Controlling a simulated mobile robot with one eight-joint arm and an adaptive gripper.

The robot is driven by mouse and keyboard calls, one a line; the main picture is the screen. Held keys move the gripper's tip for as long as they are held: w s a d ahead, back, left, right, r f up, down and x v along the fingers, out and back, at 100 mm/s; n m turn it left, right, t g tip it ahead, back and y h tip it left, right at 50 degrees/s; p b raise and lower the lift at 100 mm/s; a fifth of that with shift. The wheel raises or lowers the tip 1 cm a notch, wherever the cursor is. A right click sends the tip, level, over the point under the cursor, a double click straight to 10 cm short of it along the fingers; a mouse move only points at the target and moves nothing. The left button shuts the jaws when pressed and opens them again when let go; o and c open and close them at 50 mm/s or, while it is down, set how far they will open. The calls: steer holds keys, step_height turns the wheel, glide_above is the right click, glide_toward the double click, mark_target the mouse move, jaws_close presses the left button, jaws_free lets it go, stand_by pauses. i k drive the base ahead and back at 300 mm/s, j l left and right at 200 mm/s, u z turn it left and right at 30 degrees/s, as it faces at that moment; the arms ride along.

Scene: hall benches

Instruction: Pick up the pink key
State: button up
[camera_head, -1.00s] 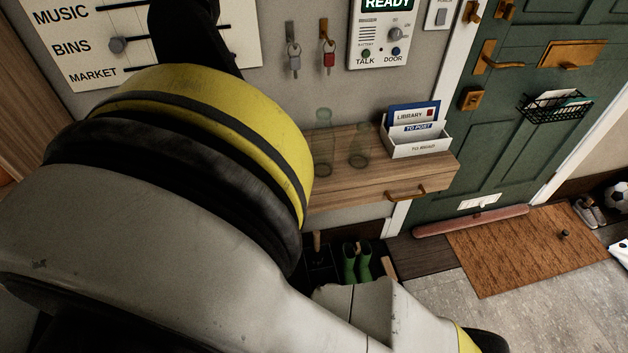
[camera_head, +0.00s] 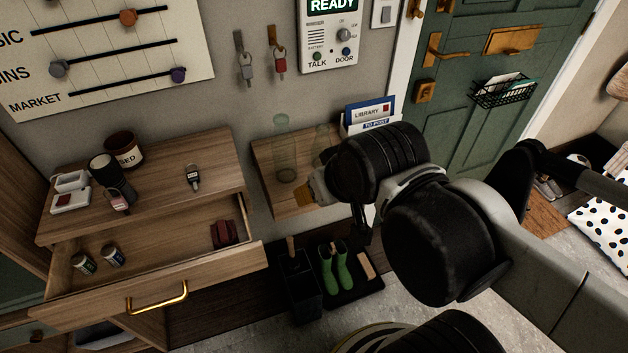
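A small pink item that looks like the pink key (camera_head: 120,204) is at the front edge of the cabinet top, just below a black cylinder; its shape is partly unclear. My gripper (camera_head: 361,226) shows only as a dark, narrow part below my wrist, in front of the wall shelf. It is well to the right of the pink item and apart from it. My wrist hides most of the gripper, so I cannot tell whether its fingers are open.
The cabinet drawer (camera_head: 190,285) stands open, with two small jars and a dark red item inside. The black cylinder (camera_head: 104,168), a brown jar (camera_head: 124,150) and another key (camera_head: 193,178) are on top. Glass bottles (camera_head: 284,150) stand on the wall shelf. Two keys hang on hooks.

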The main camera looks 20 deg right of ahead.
mark_target(119, 203)
steer(key=j+z, duration=0.1)
steer(key=j, duration=0.35)
steer(key=k+j+z, duration=0.1)
steer(key=j, duration=0.35)
steer(key=j+z, duration=0.1)
steer(key=j, duration=0.35)
steer(key=k+j+z, duration=0.15)
steer(key=j, duration=0.25)
steer(key=k+j+z, duration=0.1)
steer(key=j, duration=0.35)
steer(key=k+j+z, duration=0.1)
steer(key=j, duration=0.3)
steer(key=k+j+z, duration=0.1)
steer(key=j, duration=0.3)
